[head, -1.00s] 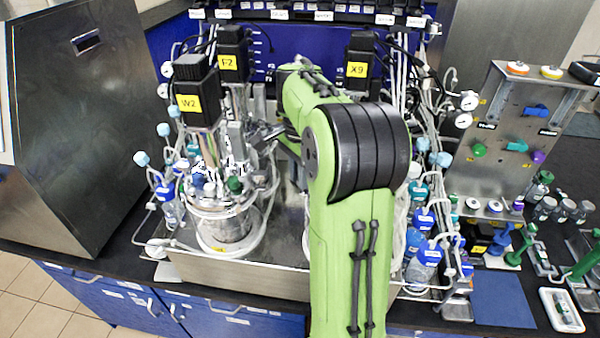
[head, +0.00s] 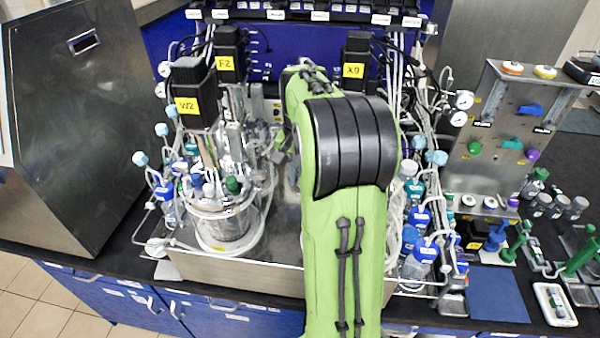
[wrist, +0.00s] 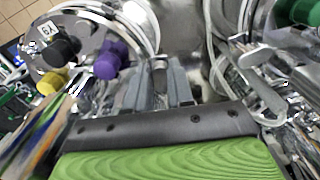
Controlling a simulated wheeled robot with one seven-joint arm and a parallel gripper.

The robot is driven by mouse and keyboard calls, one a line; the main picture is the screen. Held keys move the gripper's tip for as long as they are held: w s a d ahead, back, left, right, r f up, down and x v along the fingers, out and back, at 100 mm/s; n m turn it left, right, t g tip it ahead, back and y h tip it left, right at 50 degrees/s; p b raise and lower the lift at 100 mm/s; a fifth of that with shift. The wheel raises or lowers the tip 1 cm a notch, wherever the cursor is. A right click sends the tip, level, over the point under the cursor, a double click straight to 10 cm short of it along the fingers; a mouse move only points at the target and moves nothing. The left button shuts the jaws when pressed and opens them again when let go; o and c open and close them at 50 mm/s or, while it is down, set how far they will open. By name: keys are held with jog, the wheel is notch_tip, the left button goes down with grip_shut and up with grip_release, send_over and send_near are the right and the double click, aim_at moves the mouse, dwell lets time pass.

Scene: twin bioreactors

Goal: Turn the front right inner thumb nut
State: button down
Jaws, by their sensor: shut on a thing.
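My gripper (wrist: 166,74) shows in the wrist view with its two grey fingers close together. It is shut on a small grey metal piece, which appears to be the thumb nut (wrist: 159,64); the fingers hide most of it. In the head view my arm covers much of the middle, and my gripper (head: 281,143) shows only partly, just right of the upper part of the left glass bioreactor (head: 222,226). The nut cannot be made out in the head view. The right bioreactor is mostly hidden behind my arm.
In the wrist view, purple caps (wrist: 110,60), a yellow cap (wrist: 50,83) and a steel vessel lid lie left of my fingers. Tubing (wrist: 222,75) and a green cap (wrist: 298,11) are close on the right. Blue-capped bottles (head: 420,255) stand right of my arm in the head view.

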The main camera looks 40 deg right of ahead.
dwell(0.4)
jog(key=c, duration=1)
grip_release()
jog(key=shift+o, duration=0.2)
notch_tip(320, 180, up, 16)
jog(key=p, duration=0.1)
jog(key=shift+f, duration=0.1)
